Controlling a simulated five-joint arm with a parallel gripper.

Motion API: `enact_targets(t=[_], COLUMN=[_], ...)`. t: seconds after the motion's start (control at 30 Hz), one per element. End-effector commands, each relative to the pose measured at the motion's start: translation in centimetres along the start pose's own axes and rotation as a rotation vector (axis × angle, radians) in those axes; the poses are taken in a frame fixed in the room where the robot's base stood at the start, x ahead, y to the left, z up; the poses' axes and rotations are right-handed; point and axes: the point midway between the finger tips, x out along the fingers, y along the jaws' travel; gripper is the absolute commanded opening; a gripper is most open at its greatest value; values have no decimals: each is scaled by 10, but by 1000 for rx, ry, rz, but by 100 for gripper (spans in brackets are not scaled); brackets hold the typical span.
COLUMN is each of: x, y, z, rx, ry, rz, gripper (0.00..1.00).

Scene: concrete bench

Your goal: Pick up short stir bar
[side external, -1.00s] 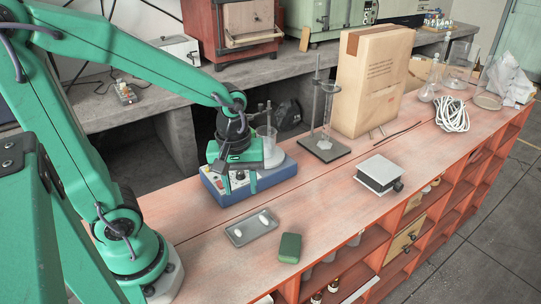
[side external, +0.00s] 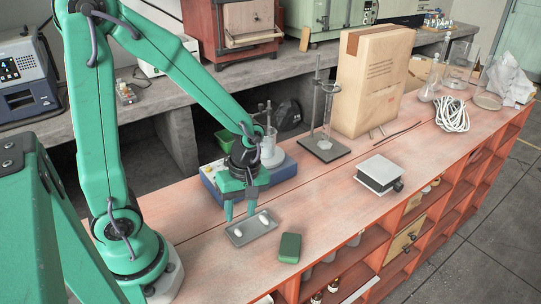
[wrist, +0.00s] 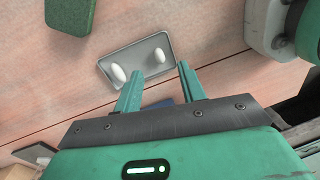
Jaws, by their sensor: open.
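A small grey tray (side external: 252,229) lies on the bench and holds two white stir bars. The short stir bar (wrist: 160,55) is on the right of the tray in the wrist view; it is the left one in the side view (side external: 238,233). The longer stir bar (wrist: 118,72) lies apart from it, on the left in the wrist view and on the right in the side view. My gripper (side external: 240,210) points down over the tray's back edge, open and empty. In the wrist view its fingertips (wrist: 160,68) are apart, just short of the short bar.
A green block (side external: 289,247) lies right of the tray. A blue-based stirrer (side external: 282,170) with a glass beaker stands close behind my gripper. A lab jack (side external: 380,174) and a stand (side external: 325,146) are farther right. The bench is clear between block and jack.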

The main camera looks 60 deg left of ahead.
Motion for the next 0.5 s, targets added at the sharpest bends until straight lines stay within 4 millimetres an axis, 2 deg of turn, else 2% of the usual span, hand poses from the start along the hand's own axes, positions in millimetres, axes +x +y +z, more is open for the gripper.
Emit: enact_targets(t=[0.5], x=[15], y=[0], z=[0], rx=[1], ry=[0], rz=[-2], gripper=[40])
